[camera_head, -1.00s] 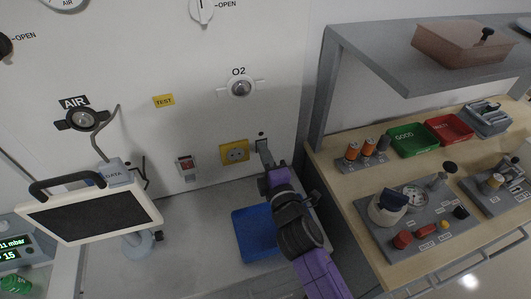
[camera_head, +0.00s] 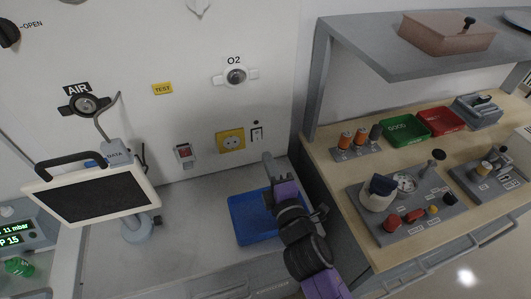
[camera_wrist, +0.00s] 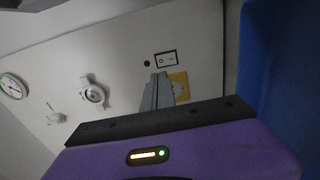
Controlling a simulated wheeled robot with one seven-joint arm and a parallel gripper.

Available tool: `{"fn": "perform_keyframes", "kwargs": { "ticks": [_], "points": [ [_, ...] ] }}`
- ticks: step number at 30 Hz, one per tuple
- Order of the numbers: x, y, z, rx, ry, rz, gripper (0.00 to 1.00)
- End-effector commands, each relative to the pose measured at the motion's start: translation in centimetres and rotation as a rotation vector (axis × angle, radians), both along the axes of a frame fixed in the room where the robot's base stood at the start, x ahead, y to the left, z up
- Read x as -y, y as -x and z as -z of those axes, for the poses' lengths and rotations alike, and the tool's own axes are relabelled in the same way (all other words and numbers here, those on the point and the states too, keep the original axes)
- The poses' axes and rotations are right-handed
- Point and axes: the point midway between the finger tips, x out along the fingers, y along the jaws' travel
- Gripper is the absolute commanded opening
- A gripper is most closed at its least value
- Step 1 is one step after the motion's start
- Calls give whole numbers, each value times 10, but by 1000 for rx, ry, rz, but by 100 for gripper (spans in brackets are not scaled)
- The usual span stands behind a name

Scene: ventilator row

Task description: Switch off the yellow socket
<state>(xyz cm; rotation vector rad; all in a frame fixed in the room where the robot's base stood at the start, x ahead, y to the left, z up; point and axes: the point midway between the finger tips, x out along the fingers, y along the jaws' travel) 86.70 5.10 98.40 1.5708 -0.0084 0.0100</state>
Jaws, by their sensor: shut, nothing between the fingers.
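The yellow socket (camera_head: 231,140) is on the white wall panel, left of a small framed switch (camera_head: 257,133) with a dark dot above it. The socket also shows in the wrist view (camera_wrist: 181,82), partly behind my fingers, with the framed switch (camera_wrist: 166,59) clear beside it. Which way the switch is set is too small to tell. My gripper (camera_head: 267,157) is shut and empty, apart from the wall, below and slightly right of the switch in the head view. It also shows in the wrist view (camera_wrist: 158,78).
A blue tray (camera_head: 240,232) lies on the grey counter below my gripper. A screen on a stand (camera_head: 95,195) is further left. A wooden bench (camera_head: 345,215) with several parts stands right.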

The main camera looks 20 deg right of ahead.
Motion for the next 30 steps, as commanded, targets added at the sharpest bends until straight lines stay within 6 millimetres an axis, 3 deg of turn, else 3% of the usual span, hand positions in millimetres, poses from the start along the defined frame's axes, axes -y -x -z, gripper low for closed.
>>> {"fn": "perform_keyframes", "kwargs": {
  "ticks": [6,12,30],
  "points": [
    [0,36,0,-1,0,-1,0],
    [-1,52,-2,1,0,-1,0],
    [0,54,-3,0,0,-1,0]
  ]
}}
